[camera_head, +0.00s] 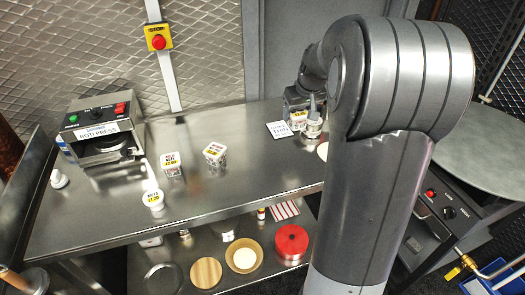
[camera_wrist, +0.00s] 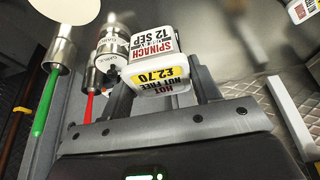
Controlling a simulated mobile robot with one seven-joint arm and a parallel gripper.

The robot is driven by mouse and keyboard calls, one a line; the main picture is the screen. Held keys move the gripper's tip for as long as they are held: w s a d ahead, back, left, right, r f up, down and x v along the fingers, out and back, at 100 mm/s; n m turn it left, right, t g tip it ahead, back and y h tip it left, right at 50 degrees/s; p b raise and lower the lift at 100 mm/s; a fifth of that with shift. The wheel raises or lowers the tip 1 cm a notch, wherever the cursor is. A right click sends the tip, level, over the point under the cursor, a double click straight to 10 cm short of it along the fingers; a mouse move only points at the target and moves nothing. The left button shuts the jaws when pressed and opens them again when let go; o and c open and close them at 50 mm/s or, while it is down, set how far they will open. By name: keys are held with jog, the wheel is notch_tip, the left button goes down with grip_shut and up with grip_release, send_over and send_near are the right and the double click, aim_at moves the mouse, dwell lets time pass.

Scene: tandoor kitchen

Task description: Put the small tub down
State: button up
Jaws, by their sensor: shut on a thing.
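The small tub (camera_wrist: 158,66) is white with a spinach label, a date and a yellow £2.70 price. My gripper (camera_wrist: 163,82) is shut on it, with a finger on each side. In the head view the tub (camera_head: 298,117) shows small beneath my gripper (camera_head: 299,103), at the back right of the steel table (camera_head: 115,228). I cannot tell whether its underside touches the table. My arm hides part of the table to its right.
A garlic-labelled bottle (camera_wrist: 110,47) stands close beside the held tub. A roti press (camera_head: 98,132) is at left. The front right of the table is clear.

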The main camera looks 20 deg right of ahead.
jog(key=shift+s+a+f, duration=0.1)
jog(key=shift+s+a, duration=0.05)
jog(key=shift+s, duration=0.5)
jog(key=shift+s+a+f, duration=0.1)
jog(key=shift+s+a, duration=0.05)
jog(key=shift+s, duration=0.45)
jog(key=shift+s+a+f, duration=0.1)
jog(key=shift+a+f, duration=0.05)
jog(key=shift+a, duration=0.05)
jog(key=w+a+f, duration=0.2)
jog(key=a, duration=0.1)
jog(key=w+a+f, duration=0.4)
jog(key=w+a, duration=0.1)
jog(key=shift+a+f, duration=0.35)
jog(key=shift+f, duration=2.05)
jog(key=o, duration=1.1)
jog(key=shift+f, duration=0.1)
jog(key=shift+c, duration=0.2)
